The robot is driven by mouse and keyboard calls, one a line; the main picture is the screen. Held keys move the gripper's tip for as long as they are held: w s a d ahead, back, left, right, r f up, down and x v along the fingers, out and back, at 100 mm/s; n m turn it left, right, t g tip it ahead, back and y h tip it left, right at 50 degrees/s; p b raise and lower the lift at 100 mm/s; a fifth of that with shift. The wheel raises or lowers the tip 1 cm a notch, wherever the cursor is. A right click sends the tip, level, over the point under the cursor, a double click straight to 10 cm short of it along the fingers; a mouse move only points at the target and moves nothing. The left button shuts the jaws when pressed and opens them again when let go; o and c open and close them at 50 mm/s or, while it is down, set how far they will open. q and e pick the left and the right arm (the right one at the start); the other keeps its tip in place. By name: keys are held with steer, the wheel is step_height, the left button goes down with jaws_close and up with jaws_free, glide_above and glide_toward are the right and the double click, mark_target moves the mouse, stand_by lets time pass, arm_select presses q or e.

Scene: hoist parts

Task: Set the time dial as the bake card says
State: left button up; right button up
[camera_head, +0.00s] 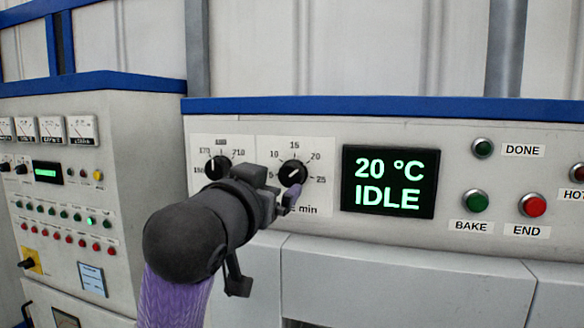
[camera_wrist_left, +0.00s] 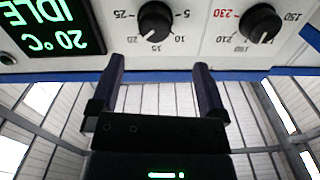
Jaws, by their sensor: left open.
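The time dial (camera_head: 293,172) is a black knob with a white pointer on the white panel, on a scale marked in minutes. Its pointer aims up and right, near 20. My left gripper (camera_head: 287,200) is open just in front of the panel, overlapping the dial's lower edge and part of its scale. In the left wrist view, which is upside down, the time dial (camera_wrist_left: 155,20) lies beyond the gap between the two open fingers (camera_wrist_left: 160,78), with nothing held. Contact with the knob is not visible. No readable bake card shows.
Left of the time dial is the temperature dial (camera_head: 218,167), its pointer roughly upward. To the right are a display (camera_head: 390,181) reading 20 °C IDLE, a green BAKE button (camera_head: 475,202) and a red END button (camera_head: 533,205). A left cabinet (camera_head: 60,130) carries gauges and an unreadable small plate (camera_head: 91,279).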

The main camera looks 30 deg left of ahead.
mark_target(290, 175)
arm_select(q)
steer(key=w, duration=0.1)
steer(key=w+p, duration=0.1)
steer(key=w, duration=0.1)
steer(key=shift+w+d+r, duration=0.2)
steer(key=shift+w, duration=0.05)
steer(key=x, duration=0.3)
steer(key=shift+w+a+f, duration=0.2)
steer(key=shift+a, duration=0.15)
steer(key=shift+w+a+p, duration=0.1)
steer(key=shift+w+p, duration=0.1)
steer(key=shift+p, duration=0.1)
arm_select(e)
steer(key=shift+s+d+r, duration=0.2)
steer(key=shift+d+r, duration=0.55)
steer(key=shift+r, duration=0.1)
